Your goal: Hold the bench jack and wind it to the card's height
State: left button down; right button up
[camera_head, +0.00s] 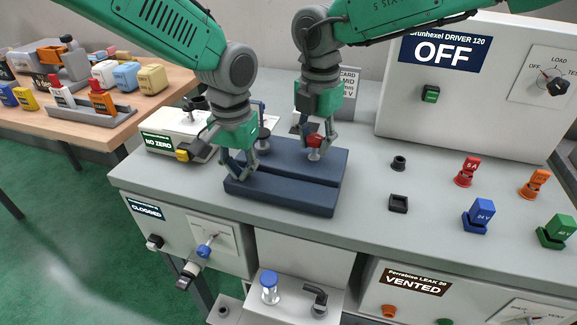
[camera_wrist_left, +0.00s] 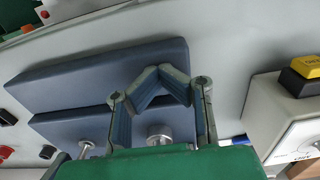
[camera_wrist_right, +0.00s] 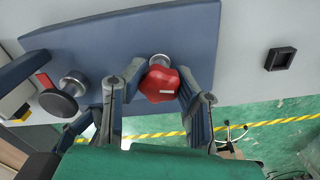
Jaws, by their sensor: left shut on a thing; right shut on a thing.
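A dark blue two-part block (camera_head: 300,195) with a groove between its parts lies on the grey bench; I take it for the bench jack. It also shows in the left wrist view (camera_wrist_left: 85,85). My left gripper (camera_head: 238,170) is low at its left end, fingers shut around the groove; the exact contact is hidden. My right gripper (camera_head: 316,143) is shut on a red knob (camera_wrist_right: 159,85) above a silver post (camera_head: 314,155) on the rear part. A second silver post with a black round top (camera_wrist_right: 58,103) stands to its left. The card (camera_head: 348,80) stands behind, partly hidden by my right arm.
A machine marked OFF (camera_head: 445,85) stands at back right. A white NO ZERO box (camera_head: 175,140) is at left. Black sockets (camera_head: 398,203) and red, blue, orange and green plugs (camera_head: 478,216) occupy the right. The bench's front edge is close to the block.

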jog(key=m, duration=0.3)
jog(key=shift+d+r+m, duration=0.1)
jog(key=shift+m, duration=0.8)
jog(key=m, duration=0.3)
jog(key=shift+m, duration=1)
jog(key=m, duration=0.5)
jog(key=o, duration=1.1)
